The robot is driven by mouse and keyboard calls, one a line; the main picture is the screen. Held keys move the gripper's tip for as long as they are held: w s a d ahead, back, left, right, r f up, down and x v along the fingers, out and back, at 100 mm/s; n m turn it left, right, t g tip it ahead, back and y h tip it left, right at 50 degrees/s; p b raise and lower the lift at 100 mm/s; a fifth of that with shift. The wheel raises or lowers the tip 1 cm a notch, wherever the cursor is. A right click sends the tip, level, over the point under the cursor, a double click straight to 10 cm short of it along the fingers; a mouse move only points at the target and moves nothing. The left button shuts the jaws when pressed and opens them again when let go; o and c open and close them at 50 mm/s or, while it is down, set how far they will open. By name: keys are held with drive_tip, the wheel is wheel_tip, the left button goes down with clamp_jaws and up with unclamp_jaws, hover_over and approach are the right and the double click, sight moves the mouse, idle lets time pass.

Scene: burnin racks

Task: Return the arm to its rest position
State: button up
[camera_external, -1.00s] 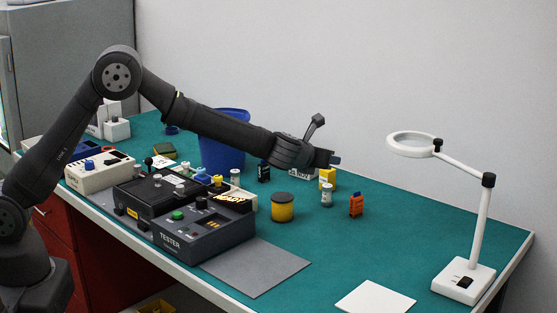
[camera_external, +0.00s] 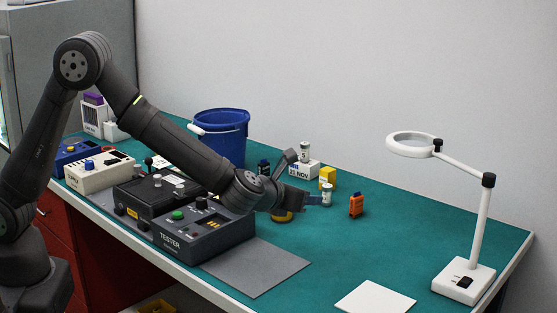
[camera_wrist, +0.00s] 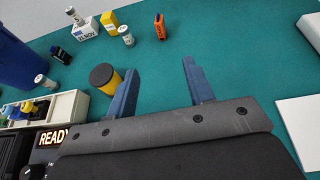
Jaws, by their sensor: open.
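My gripper (camera_external: 312,199) hangs over the green bench (camera_external: 420,240), to the right of the tester (camera_external: 205,232). In the wrist view, the two blue fingers of my gripper (camera_wrist: 158,88) are spread wide with only bare green mat between them. A yellow drum with a dark lid (camera_wrist: 105,78) stands just left of the left finger. In the external view my arm mostly hides it. My arm is bent, with the elbow high at the left and the forearm sloping down across the tester.
A blue bucket (camera_external: 222,125) stands behind my forearm. Small parts stand beyond my gripper: an orange piece (camera_external: 356,205), a yellow block (camera_external: 327,175), a white date block (camera_external: 300,169). A magnifier lamp (camera_external: 463,281) is at the right. The mat near the white sheet (camera_external: 375,299) is clear.

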drive_tip(key=s+a+m+g+h, duration=0.1)
drive_tip(key=s+a, duration=0.6)
drive_tip(key=s, duration=0.2)
drive_tip(key=shift+s+a+f, duration=0.2)
drive_tip(key=shift+a+f, duration=0.05)
drive_tip(key=shift+f, duration=0.05)
drive_tip(key=shift+o, duration=0.4)
